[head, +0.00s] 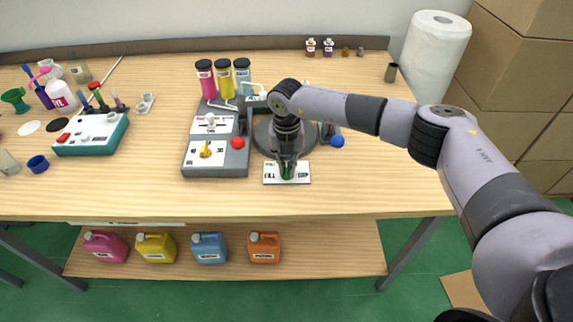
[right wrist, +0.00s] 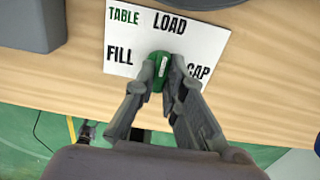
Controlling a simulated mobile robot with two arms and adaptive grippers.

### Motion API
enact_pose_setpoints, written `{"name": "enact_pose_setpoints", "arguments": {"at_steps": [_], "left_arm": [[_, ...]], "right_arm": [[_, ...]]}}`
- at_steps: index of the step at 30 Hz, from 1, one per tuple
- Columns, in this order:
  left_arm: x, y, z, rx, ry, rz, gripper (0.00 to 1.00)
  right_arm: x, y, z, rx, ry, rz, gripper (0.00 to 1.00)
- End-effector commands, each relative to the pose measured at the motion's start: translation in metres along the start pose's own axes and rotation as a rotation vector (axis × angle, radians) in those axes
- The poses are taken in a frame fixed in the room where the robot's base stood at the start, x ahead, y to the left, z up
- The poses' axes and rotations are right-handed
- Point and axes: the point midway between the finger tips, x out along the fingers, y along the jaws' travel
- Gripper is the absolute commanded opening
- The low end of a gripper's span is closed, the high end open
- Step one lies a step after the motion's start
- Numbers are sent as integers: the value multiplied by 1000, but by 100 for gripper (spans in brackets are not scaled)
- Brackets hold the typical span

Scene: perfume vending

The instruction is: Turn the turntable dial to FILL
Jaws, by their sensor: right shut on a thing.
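The green turntable dial (right wrist: 157,72) sits on a white plate (right wrist: 128,45) marked TABLE, LOAD, FILL and CAP. In the right wrist view, FILL is left of the dial, LOAD is above it and CAP is to the right. My right gripper (right wrist: 160,80) is shut on the dial from above, a finger on each side. I cannot tell for sure which word the dial points to. In the head view my right gripper (head: 288,164) stands over the plate (head: 271,181) near the table's front, partly covering the dial. The grey round turntable (head: 263,141) is behind it. My left gripper is not in view.
Left of the plate stands a grey dispenser base (head: 215,172) with a yellow knob (head: 206,151) and a red button (head: 238,143). A blue button (head: 337,141) is to the right. The table's right side (head: 385,180) is clear under my arm. Coloured jugs (head: 209,249) stand on the shelf below.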

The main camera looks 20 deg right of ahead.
Motion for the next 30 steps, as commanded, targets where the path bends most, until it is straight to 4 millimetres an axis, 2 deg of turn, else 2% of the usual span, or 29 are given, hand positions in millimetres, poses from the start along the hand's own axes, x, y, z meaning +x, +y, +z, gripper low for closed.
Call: {"name": "enact_pose_setpoints", "arguments": {"at_steps": [11,30], "left_arm": [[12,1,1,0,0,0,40],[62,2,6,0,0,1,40]], "right_arm": [[2,0,0,-106,-1,1,0],[3,0,1,-678,-2,1,0]]}}
